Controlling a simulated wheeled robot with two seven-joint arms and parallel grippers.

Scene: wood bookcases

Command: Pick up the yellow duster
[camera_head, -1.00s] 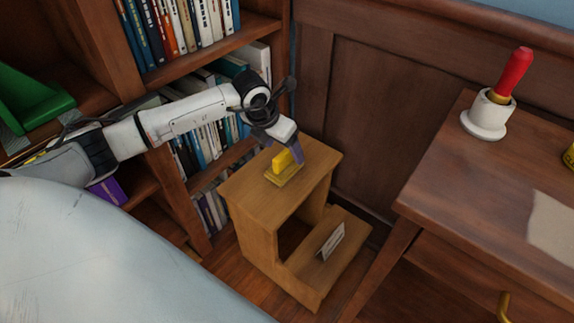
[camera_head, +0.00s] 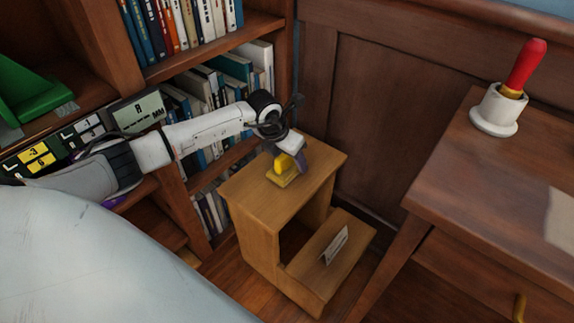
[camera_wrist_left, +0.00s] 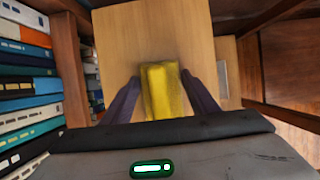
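The yellow duster (camera_head: 285,167) stands on top of the wooden step stool (camera_head: 250,186), near its back. In the head view it is partly beside and below my left gripper (camera_head: 298,160), whose purple finger shows on its right. In the left wrist view the duster (camera_wrist_left: 162,92) lies between the two purple fingers of my left gripper (camera_wrist_left: 161,85). The fingers stand apart with one on each side, and narrow gaps seem to show. Whether a finger touches it cannot be told. My right gripper is not in view.
A bookcase with books (camera_head: 206,90) stands close behind and left of my left arm. A wooden desk (camera_head: 470,185) is at the right, with a red-handled thing in a white holder (camera_head: 497,112). A small white card (camera_head: 336,246) stands on the lower step.

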